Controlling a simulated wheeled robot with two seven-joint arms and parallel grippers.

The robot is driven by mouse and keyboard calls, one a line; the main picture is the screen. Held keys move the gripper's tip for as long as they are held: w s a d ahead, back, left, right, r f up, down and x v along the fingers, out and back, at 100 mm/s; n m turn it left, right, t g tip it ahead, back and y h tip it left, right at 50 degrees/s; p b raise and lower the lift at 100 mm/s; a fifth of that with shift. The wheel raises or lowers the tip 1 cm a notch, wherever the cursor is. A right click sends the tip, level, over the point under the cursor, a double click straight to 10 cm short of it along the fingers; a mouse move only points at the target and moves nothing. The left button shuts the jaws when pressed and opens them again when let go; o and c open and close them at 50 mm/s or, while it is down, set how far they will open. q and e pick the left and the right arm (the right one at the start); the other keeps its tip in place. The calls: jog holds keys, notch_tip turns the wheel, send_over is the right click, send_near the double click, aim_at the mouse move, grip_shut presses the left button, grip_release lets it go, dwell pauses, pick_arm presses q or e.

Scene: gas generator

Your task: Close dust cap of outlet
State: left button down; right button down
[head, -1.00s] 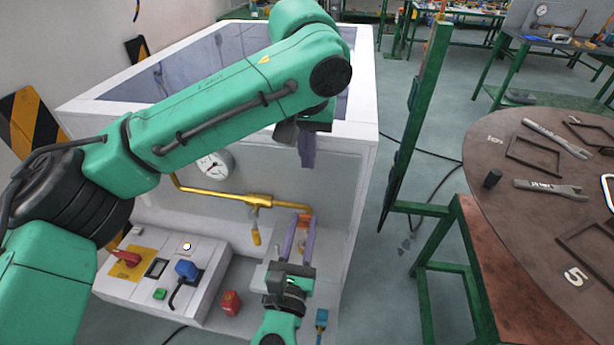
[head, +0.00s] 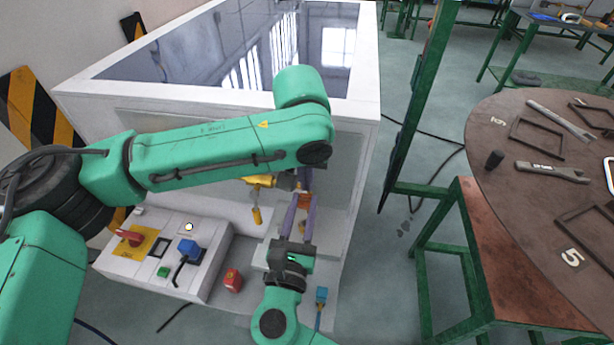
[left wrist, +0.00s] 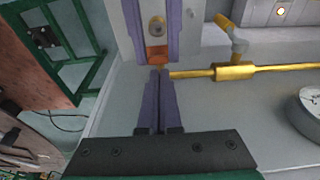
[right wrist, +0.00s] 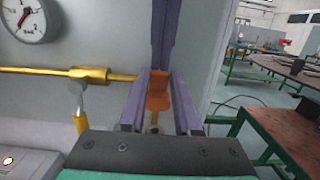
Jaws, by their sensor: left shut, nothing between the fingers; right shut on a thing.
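The orange dust cap (right wrist: 157,90) sits at the end of the gold outlet pipe (right wrist: 30,72) on the white machine. It also shows in the left wrist view (left wrist: 158,54) and, small, in the head view (head: 305,201). My right gripper (right wrist: 160,85) has its purple fingers on both sides of the cap and is shut on it. My left gripper (left wrist: 159,76) is shut and empty, its fingertips at the cap, seemingly touching it. In the head view my left arm hides much of the pipe and the left fingers. Whether the cap is seated cannot be told.
A gold valve with a yellow handle (right wrist: 80,110) is beside the outlet. A dial gauge (right wrist: 22,18) is on the machine's wall. A control box (head: 165,255) and red block (head: 233,280) stand low at left. A round table with tools (head: 530,200) stands right.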

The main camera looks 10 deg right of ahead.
pick_arm(q)
jog(key=shift+s+a+f, duration=0.15)
jog(key=shift+s+f, duration=0.25)
jog(key=shift+s, duration=0.35)
pick_arm(e)
jog(key=shift+w+d+f, duration=0.1)
jog(key=shift+d+f, duration=0.05)
jog(key=c, duration=0.6)
grip_release()
pick_arm(q)
jog(key=shift+w, duration=0.15)
